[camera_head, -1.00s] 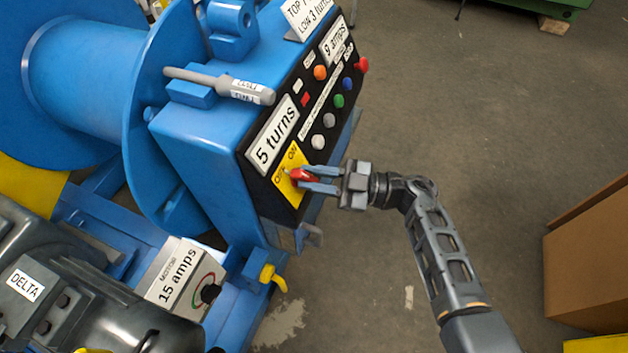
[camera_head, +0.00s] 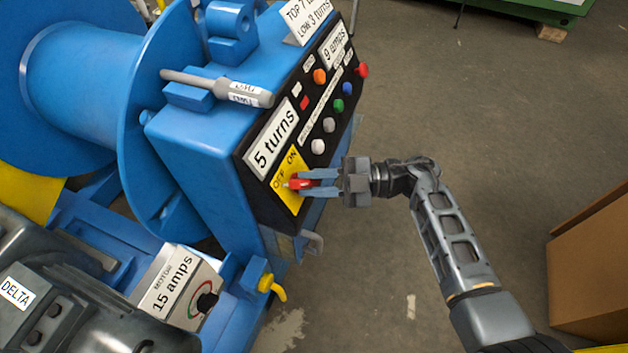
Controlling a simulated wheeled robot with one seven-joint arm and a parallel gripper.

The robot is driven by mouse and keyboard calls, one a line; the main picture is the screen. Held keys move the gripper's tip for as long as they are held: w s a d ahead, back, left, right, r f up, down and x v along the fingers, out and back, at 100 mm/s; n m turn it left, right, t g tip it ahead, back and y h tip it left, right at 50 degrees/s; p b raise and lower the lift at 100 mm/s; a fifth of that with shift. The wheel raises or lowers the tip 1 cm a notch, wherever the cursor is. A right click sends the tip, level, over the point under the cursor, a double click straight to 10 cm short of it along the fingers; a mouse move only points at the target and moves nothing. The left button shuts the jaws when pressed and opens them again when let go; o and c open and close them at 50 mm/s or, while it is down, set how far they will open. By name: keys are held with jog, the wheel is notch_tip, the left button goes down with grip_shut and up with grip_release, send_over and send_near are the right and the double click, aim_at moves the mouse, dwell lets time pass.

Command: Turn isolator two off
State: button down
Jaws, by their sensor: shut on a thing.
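A yellow isolator plate (camera_head: 282,196) marked OFF and ON sits at the lower end of the black panel on the blue machine. Its red handle (camera_head: 297,184) stands out from the plate, with its pale tip toward the OFF side. My gripper (camera_head: 312,184) reaches in from the right and is shut on this red handle, one finger above and one below. The fingers hide part of the handle. No number for this isolator is readable. Another rotary switch, a black knob (camera_head: 206,302), is on the grey motor box marked 15 amps.
Several coloured buttons (camera_head: 329,125) and a "5 turns" label (camera_head: 273,137) are on the panel above the isolator. A grey tool (camera_head: 220,86) lies on the blue box. A brown carton (camera_head: 590,270) stands at the right. The floor between is clear.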

jog(key=c, duration=1)
grip_release()
jog(key=shift+c, duration=0.2)
jog(key=d, duration=0.7)
jog(key=shift+w+d, duration=0.3)
jog(key=shift+d, duration=0.1)
